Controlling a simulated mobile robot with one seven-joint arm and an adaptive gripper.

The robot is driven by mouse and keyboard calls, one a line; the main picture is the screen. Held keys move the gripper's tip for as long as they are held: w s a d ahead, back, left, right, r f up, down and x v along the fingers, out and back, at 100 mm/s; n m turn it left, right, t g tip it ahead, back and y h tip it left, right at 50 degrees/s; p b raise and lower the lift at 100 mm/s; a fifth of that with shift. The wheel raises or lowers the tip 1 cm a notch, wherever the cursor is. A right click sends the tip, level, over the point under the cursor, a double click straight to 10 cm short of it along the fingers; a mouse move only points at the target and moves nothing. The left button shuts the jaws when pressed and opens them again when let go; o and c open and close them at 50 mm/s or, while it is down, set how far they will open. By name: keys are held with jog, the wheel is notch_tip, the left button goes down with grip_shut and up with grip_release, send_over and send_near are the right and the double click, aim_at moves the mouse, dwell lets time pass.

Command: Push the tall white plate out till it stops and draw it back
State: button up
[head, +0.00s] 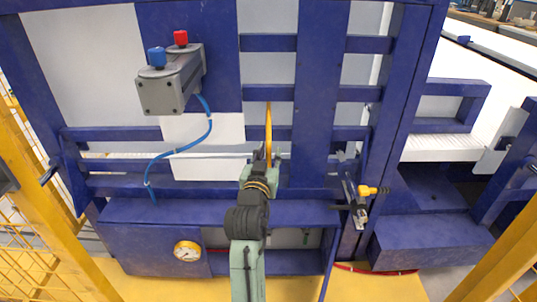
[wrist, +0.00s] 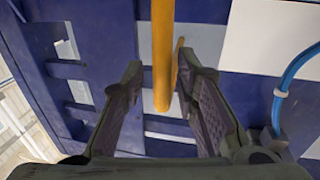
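A tall white plate (head: 203,165) stands upright against the blue frame, left of my gripper in the head view. A white surface that may be the same plate shows at the upper right of the wrist view (wrist: 265,40). A narrow upright yellow bar (head: 268,125) is just beyond my gripper (head: 262,155). In the wrist view my gripper (wrist: 160,72) is open, its fingers wide apart. The yellow bar (wrist: 162,50) shows between them, with visible gaps on both sides. I cannot tell whether the bar joins the plate.
Blue beams (head: 315,100) surround the work area. A grey box (head: 172,80) with red and blue buttons sits at upper left. A blue hose (head: 195,143) hangs from it in front of the plate. A gauge (head: 187,251) is below; a yellow-tipped fitting (head: 368,190) is at right.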

jog(key=shift+o, duration=0.3)
jog(key=s+a, duration=0.1)
jog(key=s, duration=0.6)
jog(key=shift+s+a, duration=0.2)
jog(key=shift+a, duration=0.05)
